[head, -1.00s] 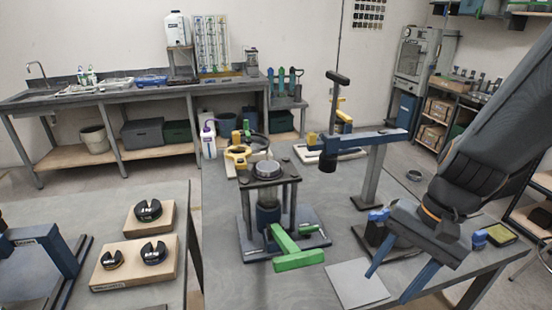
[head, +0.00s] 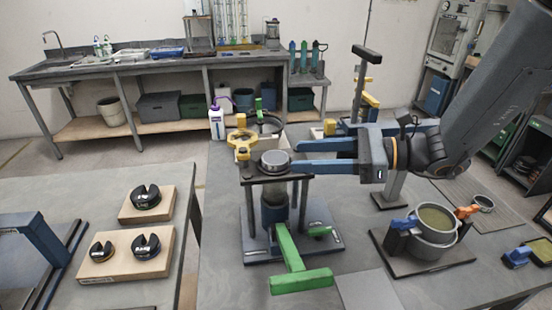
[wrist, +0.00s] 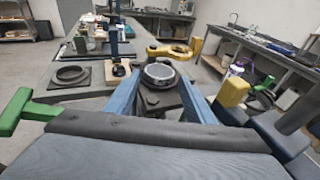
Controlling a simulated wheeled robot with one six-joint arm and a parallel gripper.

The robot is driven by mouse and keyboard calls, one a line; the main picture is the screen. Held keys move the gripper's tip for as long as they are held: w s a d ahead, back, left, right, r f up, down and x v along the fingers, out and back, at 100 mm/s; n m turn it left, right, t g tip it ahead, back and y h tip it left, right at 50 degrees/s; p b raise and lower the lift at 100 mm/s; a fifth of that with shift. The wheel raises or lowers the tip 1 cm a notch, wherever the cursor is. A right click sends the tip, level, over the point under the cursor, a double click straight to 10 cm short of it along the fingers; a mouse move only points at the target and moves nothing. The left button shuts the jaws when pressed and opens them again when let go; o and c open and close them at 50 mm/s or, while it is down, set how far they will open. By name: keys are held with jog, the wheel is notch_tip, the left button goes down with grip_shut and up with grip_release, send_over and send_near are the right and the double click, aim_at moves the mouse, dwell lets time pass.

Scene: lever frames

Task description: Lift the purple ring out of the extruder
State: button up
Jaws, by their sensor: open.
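The extruder (head: 274,179) stands on the table with a dark top plate, posts, a blue lower cylinder and a green lever (head: 290,258) at its front. A round metallic ring or cap (head: 274,160) sits on its top plate; it looks grey, and I see no clearly purple ring. The grey ring also shows in the wrist view (wrist: 159,71). My gripper (head: 295,156) is open, just right of the extruder top, its two blue fingers pointing left at it. In the wrist view the ring appears between and beyond my fingertips (wrist: 160,77). I see no grip on it.
A yellow clamp-like part (head: 241,143) stands close behind the extruder. A pot (head: 432,232) with blue and orange handles is at the right. A tall press stand (head: 362,90) rises behind my gripper. Slotted weights (head: 145,196) lie on the left table.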

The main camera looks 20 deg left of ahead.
aim_at(265, 157)
jog(key=shift+p+x, duration=0.9)
jog(key=shift+x, duration=1.45)
jog(key=c, duration=0.9)
jog(key=shift+o, duration=0.2)
